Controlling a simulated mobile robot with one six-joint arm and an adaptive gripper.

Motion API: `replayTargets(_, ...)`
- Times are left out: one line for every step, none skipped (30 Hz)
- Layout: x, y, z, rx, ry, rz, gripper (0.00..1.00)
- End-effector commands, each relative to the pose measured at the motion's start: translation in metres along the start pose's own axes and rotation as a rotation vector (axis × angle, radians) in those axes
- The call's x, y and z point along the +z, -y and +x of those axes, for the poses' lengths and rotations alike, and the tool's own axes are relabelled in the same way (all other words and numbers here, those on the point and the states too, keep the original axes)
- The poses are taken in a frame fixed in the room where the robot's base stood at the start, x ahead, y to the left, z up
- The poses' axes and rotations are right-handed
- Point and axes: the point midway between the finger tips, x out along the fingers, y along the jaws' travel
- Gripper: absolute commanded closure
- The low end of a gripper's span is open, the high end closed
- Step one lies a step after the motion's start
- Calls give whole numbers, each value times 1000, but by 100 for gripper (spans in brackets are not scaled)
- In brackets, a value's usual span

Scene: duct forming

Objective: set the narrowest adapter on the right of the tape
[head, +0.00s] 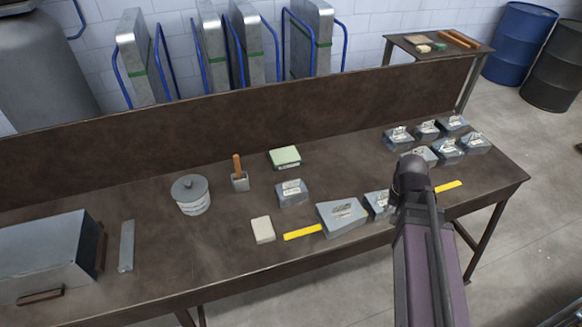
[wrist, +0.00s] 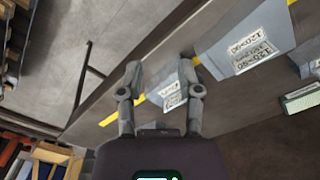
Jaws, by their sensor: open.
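A yellow tape strip (head: 302,232) runs along the front of the bench; its right end (head: 448,186) shows beyond my arm. A large grey adapter (head: 340,217) sits across the tape, with a smaller grey adapter (head: 377,203) right of it. In the wrist view, the large adapter (wrist: 245,45) lies up and right, the smaller one (wrist: 168,92) beside my right finger. My gripper (wrist: 160,78) is open and empty above the bench edge. Another adapter (head: 291,193) stands behind the tape. Several small adapters (head: 447,148) cluster at the right back; my arm partly hides one.
A grey metal box (head: 45,255) is at the left. The tape's right end is bare.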

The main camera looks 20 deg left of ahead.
Motion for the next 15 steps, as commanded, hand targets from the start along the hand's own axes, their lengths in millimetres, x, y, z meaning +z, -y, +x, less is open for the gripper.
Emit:
replayTargets(-14, 16, 0, 0, 0, 29, 54)
replayTargets(-19, 24, 0, 0, 0, 53, 54)
replayTargets(-26, 37, 0, 0, 0, 88, 54)
replayTargets(-32, 47, 0, 0, 0, 114, 54)
replayTargets(-36, 58, 0, 0, 0, 141, 54)
replayTargets(-43, 71, 0, 0, 0, 178, 54)
replayTargets(-48, 82, 0, -1, 0, 206, 54)
replayTargets(-52, 93, 0, -1, 0, 235, 54)
replayTargets(-58, 108, 0, -1, 0, 272, 54)
replayTargets(-61, 119, 0, -1, 0, 299, 54)
replayTargets(-65, 130, 0, -1, 0, 327, 54)
replayTargets(-69, 146, 0, -1, 0, 364, 54)
replayTargets(-73, 158, 0, -1, 0, 393, 54)
replayTargets(-76, 170, 0, -1, 0, 420, 54)
replayTargets(-79, 186, 0, -1, 0, 458, 54)
